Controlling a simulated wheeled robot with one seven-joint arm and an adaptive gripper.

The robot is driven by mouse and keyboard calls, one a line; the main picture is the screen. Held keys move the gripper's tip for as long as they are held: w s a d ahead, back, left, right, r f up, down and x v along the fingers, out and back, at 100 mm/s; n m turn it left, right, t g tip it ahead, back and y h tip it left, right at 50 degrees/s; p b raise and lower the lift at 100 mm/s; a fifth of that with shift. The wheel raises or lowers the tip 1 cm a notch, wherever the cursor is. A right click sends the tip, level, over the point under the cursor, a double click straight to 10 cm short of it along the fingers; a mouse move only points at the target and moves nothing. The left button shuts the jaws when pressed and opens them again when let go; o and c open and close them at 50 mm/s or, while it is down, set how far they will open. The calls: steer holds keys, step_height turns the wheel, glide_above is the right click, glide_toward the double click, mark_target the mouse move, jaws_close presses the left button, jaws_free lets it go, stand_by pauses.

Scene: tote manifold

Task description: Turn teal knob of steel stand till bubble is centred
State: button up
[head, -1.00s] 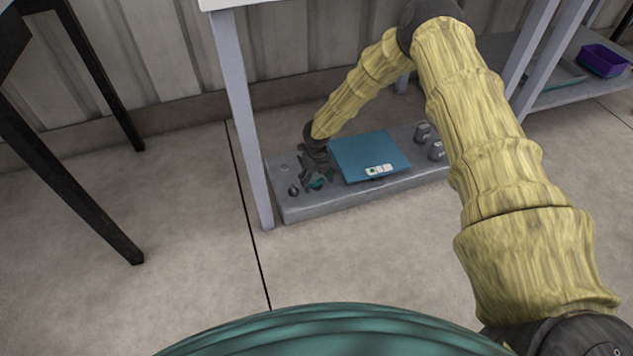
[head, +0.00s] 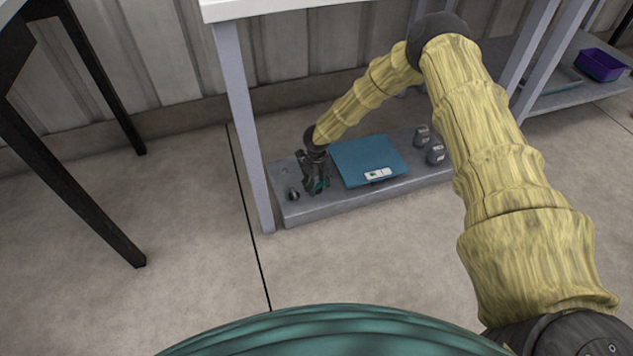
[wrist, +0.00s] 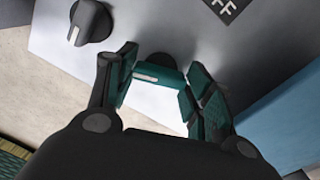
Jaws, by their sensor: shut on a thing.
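The grey steel stand (head: 330,210) is a long low block on the floor under a table. My gripper (head: 316,184) points down at its left part, with its fingers around the teal knob. In the wrist view my gripper (wrist: 158,90) is closed on the teal knob (wrist: 158,74), one finger on each side. A pale pointer line shows on the knob, lying nearly level in that picture. A blue plate (head: 368,158) with a small white panel (head: 379,174) lies right of my gripper. I cannot make out a bubble.
A dark knob (wrist: 90,20) with a white mark sits left of the teal one; it shows in the head view (head: 293,194). Two grey weights (head: 436,154) stand on the stand's right part. A table leg (head: 245,130) rises close at the stand's left end.

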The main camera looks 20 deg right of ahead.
mark_target(317, 185)
steer(key=shift+n+p, duration=1)
steer(key=shift+n, duration=1)
steer(key=o, duration=1)
steer(key=shift+r, duration=0.15)
steer(key=shift+r, duration=0.35)
step_height(317, 185, up, 11)
